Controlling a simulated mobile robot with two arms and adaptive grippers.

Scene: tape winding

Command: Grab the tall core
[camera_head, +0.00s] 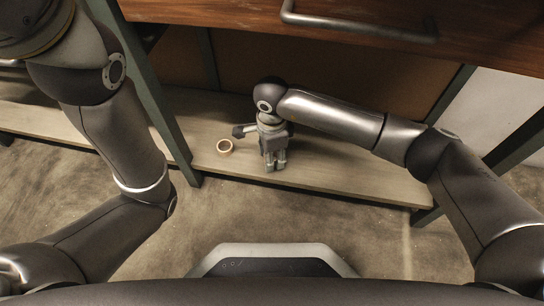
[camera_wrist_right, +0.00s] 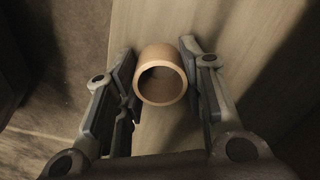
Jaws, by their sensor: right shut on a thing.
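In the right wrist view, a tan hollow core (camera_wrist_right: 162,57), which I take as the tall core, stands between the fingers of my right gripper (camera_wrist_right: 164,82), its open end facing the camera. In the head view my right gripper (camera_head: 276,166) points down at the low shelf, shut on this core.
The light wooden shelf (camera_head: 330,176) runs across under a dark wooden drawer front (camera_head: 230,12) with a metal handle (camera_head: 350,27). Green table legs (camera_head: 150,90) stand at both sides. Bare shelf lies to the right of the gripper. Concrete floor (camera_head: 230,215) lies in front.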

